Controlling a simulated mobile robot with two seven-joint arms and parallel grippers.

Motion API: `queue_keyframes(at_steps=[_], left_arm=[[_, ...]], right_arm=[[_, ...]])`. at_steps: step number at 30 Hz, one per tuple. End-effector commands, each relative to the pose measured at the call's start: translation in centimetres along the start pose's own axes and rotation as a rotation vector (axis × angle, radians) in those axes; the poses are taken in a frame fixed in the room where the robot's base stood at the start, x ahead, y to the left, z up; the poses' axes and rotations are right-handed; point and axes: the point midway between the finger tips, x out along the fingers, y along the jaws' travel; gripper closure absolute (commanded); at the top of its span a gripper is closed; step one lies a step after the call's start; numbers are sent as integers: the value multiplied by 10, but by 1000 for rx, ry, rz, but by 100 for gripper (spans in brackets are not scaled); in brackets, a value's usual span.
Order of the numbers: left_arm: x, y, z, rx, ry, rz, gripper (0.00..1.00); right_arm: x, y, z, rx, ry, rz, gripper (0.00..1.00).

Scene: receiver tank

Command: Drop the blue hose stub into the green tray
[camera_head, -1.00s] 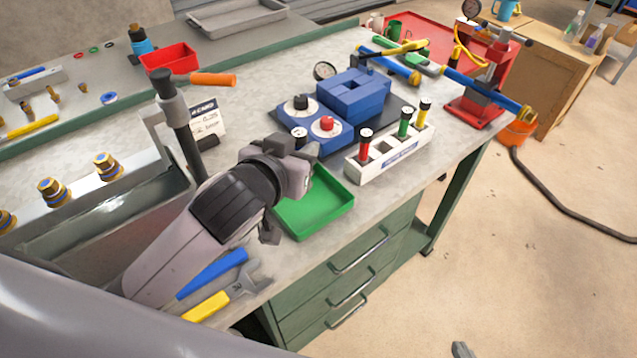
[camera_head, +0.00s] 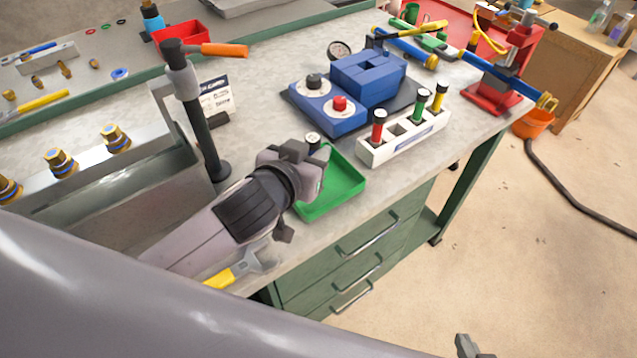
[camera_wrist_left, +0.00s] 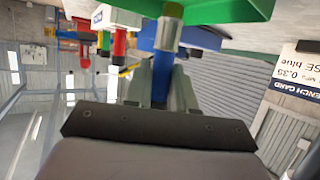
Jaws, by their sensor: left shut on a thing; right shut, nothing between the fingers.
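The blue hose stub (camera_head: 313,141) shows in the head view as a short dark piece with a white-topped black cap, at the tip of my left gripper (camera_head: 302,160). My left gripper is shut on it; my wrist hides most of the stub. In the left wrist view, blue shows between the two fingers (camera_wrist_left: 162,78). The green tray (camera_head: 346,184) is empty where visible and lies on the bench near its front edge. My left gripper and the stub appear at its left rear side, partly covering it. My right gripper (camera_head: 466,346) is shut and empty at the bottom edge.
A white rack (camera_head: 378,154) behind the tray holds red, green and yellow stubs. A blue block fixture (camera_head: 368,76) stands behind it. A dark post with an orange handle (camera_head: 205,140) stands left. A yellow-handled wrench (camera_head: 232,272) lies by the front edge.

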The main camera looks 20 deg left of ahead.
Motion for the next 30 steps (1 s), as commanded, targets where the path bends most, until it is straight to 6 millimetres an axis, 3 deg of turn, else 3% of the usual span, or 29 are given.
queue_keyframes(at_steps=[1, 2, 4, 5, 17, 30], left_arm=[[0, 0, -1, 0, 1, 0, 100], [0, 0, -1, 0, 1, 0, 73], [0, 0, -1, 0, 1, 0, 50], [0, 0, -1, 0, 1, 0, 46], [-6, 0, 0, 0, -1, 0, 46], [-60, 0, 0, 0, -1, 0, 46]], right_arm=[[0, 0, 0, 0, 1, 0, 100], [0, 0, -1, 0, 1, 0, 100], [0, 0, -1, 0, 2, 0, 100], [0, 0, -1, 0, 2, 0, 100], [1, 0, -2, -1, 5, 1, 100], [2, 1, 0, -1, 6, 1, 100]])
